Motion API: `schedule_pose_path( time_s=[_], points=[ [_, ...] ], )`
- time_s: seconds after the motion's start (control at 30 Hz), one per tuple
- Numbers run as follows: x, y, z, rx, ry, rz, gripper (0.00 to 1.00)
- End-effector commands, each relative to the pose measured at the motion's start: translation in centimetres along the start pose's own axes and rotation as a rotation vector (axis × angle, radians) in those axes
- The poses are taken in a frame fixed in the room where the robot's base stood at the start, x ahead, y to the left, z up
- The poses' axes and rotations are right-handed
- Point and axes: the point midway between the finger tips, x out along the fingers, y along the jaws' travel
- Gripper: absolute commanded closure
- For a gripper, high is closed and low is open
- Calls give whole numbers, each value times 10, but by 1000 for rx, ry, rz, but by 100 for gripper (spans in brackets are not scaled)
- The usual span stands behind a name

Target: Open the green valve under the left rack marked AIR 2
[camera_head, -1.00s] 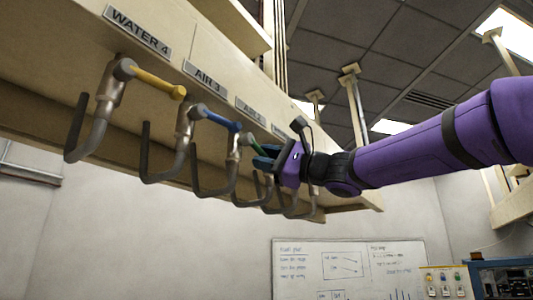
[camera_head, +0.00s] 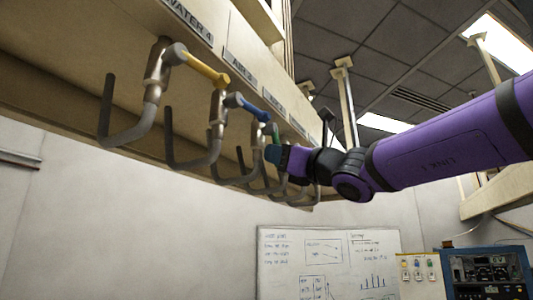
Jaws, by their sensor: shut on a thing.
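The green valve handle (camera_head: 275,132) sits under the rack's third label plate, which is too small and oblique to read surely. Only a short part of the handle shows. My purple gripper (camera_head: 273,153) reaches in from the right, with dark teal fingertips at the handle's lower end. It is shut on the green handle, and the fingers hide the rest of it. The handle's exact angle is hard to tell.
A yellow handle (camera_head: 207,70) under WATER 4 and a blue handle (camera_head: 254,107) under AIR 3 stand nearer, left of my gripper. Grey hooked pipes (camera_head: 133,125) hang below the beige rack (camera_head: 60,60). A whiteboard (camera_head: 325,265) is on the wall below.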

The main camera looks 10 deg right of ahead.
Motion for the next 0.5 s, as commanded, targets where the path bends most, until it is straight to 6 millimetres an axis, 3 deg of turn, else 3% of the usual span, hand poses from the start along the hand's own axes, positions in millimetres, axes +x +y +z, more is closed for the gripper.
schedule_pose_path(
  time_s=[0.5],
  points=[
    [-3,8,3,171,36,-71,100]
  ],
)
